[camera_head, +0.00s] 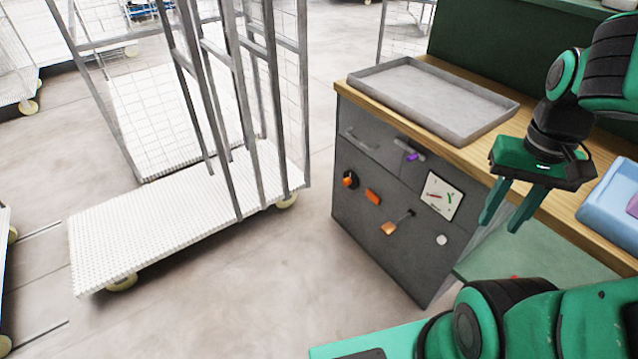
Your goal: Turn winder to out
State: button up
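A small crank with an orange grip (389,229) on a dark arm sits on the front of the grey cabinet (375,255); it looks like the winder. Its grip points to the lower left of its pivot. No "out" wording can be read. A white plate (440,196) with a red and a green mark is to the upper right of the crank. My gripper (502,224) is open and empty, fingers pointing down. It appears to the right of the plate and crank in the picture, apart from both.
The cabinet front also bears an orange-and-black knob (350,180), an orange piece (373,195), a purple piece (412,156) and a white button (441,240). A grey tray (500,97) and blue bin (604,205) stand on the wooden top. A wire trolley (165,222) stands left; floor between is clear.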

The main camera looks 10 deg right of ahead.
aim_at(351, 179)
jog(key=u, duration=0.3)
jog(key=i, duration=1.3)
jog(key=z, duration=0.2)
